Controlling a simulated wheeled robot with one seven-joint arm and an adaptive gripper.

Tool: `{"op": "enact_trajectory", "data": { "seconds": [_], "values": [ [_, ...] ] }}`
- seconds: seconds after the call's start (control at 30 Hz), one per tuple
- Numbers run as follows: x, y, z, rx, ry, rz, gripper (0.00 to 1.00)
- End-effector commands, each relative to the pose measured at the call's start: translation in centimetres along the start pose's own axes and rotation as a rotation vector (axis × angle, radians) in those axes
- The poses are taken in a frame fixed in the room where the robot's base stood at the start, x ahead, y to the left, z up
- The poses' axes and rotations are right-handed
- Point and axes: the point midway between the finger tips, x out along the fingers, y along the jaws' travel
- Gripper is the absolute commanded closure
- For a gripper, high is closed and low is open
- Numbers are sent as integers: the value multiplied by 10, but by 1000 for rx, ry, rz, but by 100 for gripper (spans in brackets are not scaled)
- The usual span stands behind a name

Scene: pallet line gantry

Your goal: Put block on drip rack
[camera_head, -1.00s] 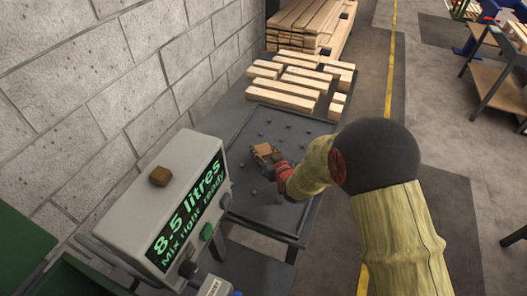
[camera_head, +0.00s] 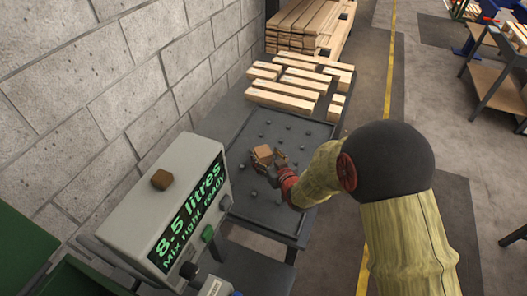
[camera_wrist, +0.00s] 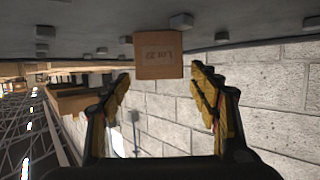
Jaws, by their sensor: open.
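A brown block (camera_head: 262,153) sits on the dark drip rack (camera_head: 262,209), a tray with several small grey studs. In the wrist view, which looks upside down, the block (camera_wrist: 158,58) shows a lettered face and meets the dark surface among the studs. My gripper (camera_head: 277,161) is beside the block, on its near right side. Its fingers are open in the wrist view (camera_wrist: 161,82), with the block beyond the tips and clear space between them.
The display box (camera_head: 137,212) reads "8.5 litres, Mix right ready" and stands at the near left. Pale timber pieces (camera_head: 284,95) lie behind the rack, with a timber stack (camera_head: 300,30) farther back. A block wall (camera_head: 95,95) runs along the left.

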Motion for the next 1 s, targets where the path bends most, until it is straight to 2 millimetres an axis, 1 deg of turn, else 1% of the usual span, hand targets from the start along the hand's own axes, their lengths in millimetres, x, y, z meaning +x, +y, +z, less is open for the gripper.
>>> {"op": "enact_trajectory", "data": {
  "seconds": [0.03, 0.2, 0.3, 0.4, 0.53, 0.77, 0.87, 0.97, 1.0],
  "values": [
    [-13, 0, -3, 0, 0, 1, 39],
    [-48, 1, -3, 1, 0, 2, 39],
    [-65, 1, -2, 1, 1, 2, 39],
    [-76, 0, -1, 0, 0, 1, 39],
    [-85, 0, -1, 0, 0, 0, 39],
    [-88, 2, -2, 0, -2, 4, 39],
    [-92, 12, -15, -2, -22, 28, 39],
    [-105, 31, -36, -3, -75, 77, 39],
    [-114, 41, -46, 0, -106, 103, 39]
  ]
}}
